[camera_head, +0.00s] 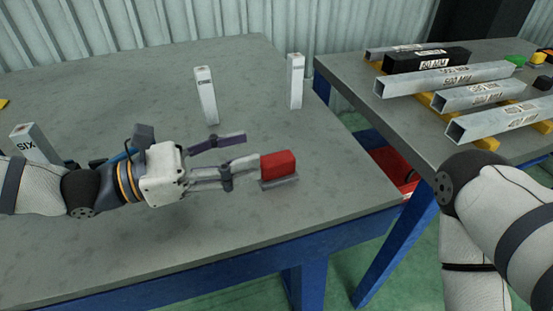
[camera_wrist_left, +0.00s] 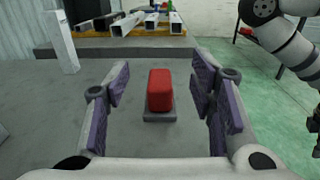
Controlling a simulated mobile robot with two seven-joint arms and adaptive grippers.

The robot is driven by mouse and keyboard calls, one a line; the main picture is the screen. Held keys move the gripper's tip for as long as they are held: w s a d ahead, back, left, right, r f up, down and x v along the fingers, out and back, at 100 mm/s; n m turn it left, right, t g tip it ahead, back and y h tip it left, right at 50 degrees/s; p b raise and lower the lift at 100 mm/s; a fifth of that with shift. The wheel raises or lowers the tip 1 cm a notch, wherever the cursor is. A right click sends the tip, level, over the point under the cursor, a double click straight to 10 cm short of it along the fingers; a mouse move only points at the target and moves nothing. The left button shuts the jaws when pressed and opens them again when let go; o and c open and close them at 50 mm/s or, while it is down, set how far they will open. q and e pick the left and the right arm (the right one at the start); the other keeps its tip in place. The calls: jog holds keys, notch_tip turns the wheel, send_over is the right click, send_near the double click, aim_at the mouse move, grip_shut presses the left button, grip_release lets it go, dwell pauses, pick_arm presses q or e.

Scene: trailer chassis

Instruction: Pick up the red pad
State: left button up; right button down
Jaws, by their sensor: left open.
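The red pad (camera_head: 278,164) is a small red block resting on a thin grey base (camera_head: 279,182) on the near table, close to its right end. It also shows in the left wrist view (camera_wrist_left: 160,90), centred ahead of the fingers, with the grey base (camera_wrist_left: 159,117) under it. My left gripper (camera_head: 243,158) is open and empty, with its fingers pointing right toward the pad. In the wrist view its fingers (camera_wrist_left: 162,100) stand apart on both sides of the pad, with gaps. My right arm shows at the right edge, but its gripper is out of view.
White upright posts (camera_head: 205,95) and (camera_head: 295,81) stand behind on the grey table (camera_head: 120,85). A post marked SIX (camera_head: 33,143) is behind my left arm. The right table (camera_head: 404,129) holds several metal tubes and a black bar (camera_head: 427,61). A gap separates the tables.

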aim_at(281, 156)
pick_arm(q)
notch_tip(281, 156, down, 3)
jog(key=shift+f, duration=0.1)
jog(key=shift+w+d+f, duration=0.1)
jog(key=shift+w+d, duration=0.05)
jog(key=shift+d, duration=0.2)
jog(key=x, duration=0.7)
grip_shut()
